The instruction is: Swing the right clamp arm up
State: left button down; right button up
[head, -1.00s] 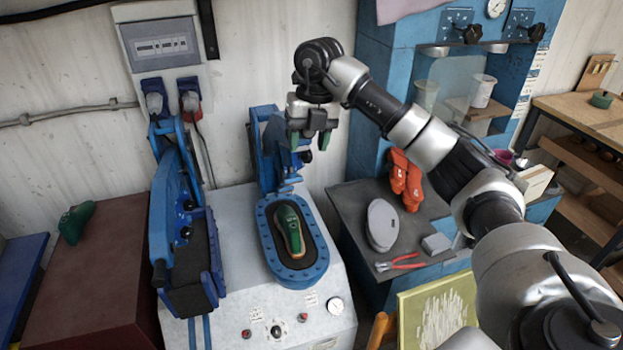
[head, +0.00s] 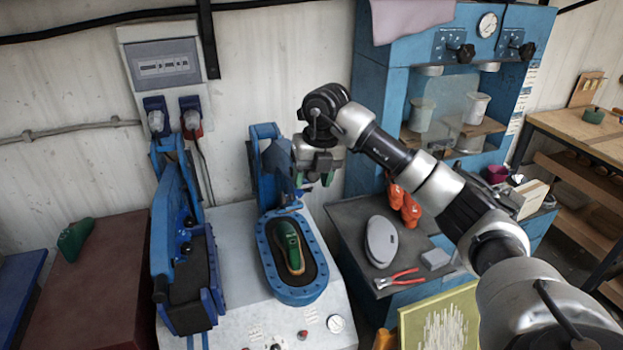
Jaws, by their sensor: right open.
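The right clamp arm (head: 264,150) is blue and stands at the back of the right press station, rising above the bed. In front of it, the oval blue bed (head: 296,294) holds a green sole-shaped piece (head: 288,248) on a dark pad. My right gripper (head: 315,181) points down, open, just right of the clamp arm's upper part. Its green-tipped fingers look empty. I cannot tell whether it touches the arm, and it hides part of the area behind. My left gripper is not in view.
The left press (head: 180,240) stands beside it with a blue arm. On the right, a dark bench (head: 350,225) holds orange pieces (head: 404,205), a grey oval pad (head: 381,241) and red-handled pliers (head: 398,279). A blue cabinet (head: 372,105) rises behind the bench.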

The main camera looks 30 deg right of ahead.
jog(key=shift+s+r, duration=0.1)
jog(key=shift+r, duration=0.65)
notch_tip(320, 180, up, 10)
jog(key=d, duration=0.1)
jog(key=shift+s+d, duration=0.2)
jog(key=shift+s, duration=0.2)
jog(key=shift+f, duration=0.1)
